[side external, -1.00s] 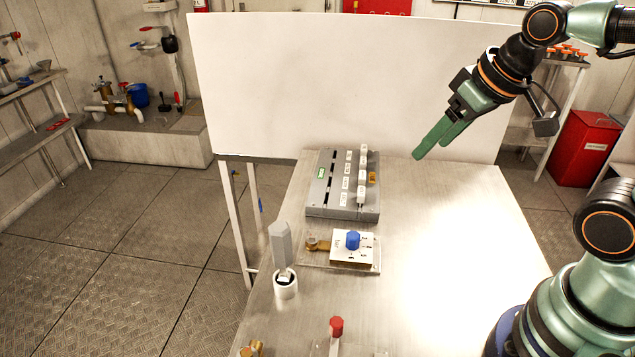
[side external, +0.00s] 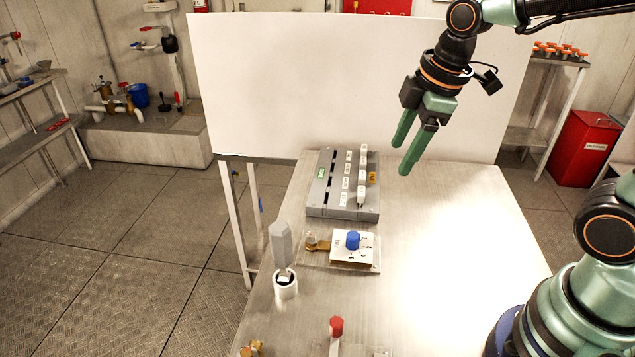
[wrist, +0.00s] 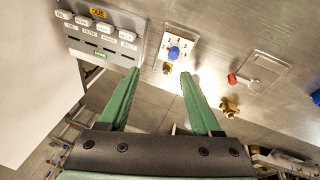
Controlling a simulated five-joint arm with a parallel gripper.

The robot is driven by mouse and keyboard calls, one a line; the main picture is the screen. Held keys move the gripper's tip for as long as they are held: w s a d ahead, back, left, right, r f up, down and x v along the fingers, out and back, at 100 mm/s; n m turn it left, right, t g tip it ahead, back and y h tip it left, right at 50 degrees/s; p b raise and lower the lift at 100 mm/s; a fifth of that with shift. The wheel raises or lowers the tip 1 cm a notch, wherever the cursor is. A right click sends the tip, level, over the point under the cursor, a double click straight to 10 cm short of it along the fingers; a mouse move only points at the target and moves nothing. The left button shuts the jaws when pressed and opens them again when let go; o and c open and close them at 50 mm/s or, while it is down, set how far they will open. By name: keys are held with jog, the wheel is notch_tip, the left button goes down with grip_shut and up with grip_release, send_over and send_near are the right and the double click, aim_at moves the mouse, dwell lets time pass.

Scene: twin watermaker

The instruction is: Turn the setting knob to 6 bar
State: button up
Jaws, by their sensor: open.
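The blue setting knob (side external: 352,240) sits on a white numbered dial plate (side external: 365,250) on the metal table; its pointer setting is too small to read. The knob also shows in the wrist view (wrist: 174,53), beyond and between the fingertips. My gripper (side external: 404,158) is open and empty, in the air above the back right of the table, up and to the right of the knob and apart from it. Its two green fingers also show in the wrist view (wrist: 160,75).
A grey panel with white switches (side external: 343,205) stands behind the dial plate. A grey post in a white cup (side external: 284,285) stands left of it. A red-handled valve (side external: 336,327) is at the front. The table's right side is clear. A white board (side external: 300,80) rises behind.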

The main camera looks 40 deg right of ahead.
aim_at(353, 235)
jog(key=w+a+f+n+g, duration=0.1)
jog(key=f+n, duration=0.4)
jog(key=f, duration=0.1)
jog(key=w+a+f+n+g, duration=0.1)
jog(key=w+a+f+n, duration=0.1)
jog(key=f+n, duration=0.3)
jog(key=w+a+f+n+g, duration=0.1)
jog(key=a+f+n, duration=0.1)
jog(key=f+n, duration=0.3)
jog(key=shift+w+a+f+n, duration=0.1)
jog(key=shift+w+f+n, duration=0.1)
jog(key=shift+f, duration=0.75)
jog(key=shift+w+a+f+n, duration=0.1)
jog(key=shift+f+n, duration=0.1)
jog(key=shift+f, duration=0.75)
grip_shut()
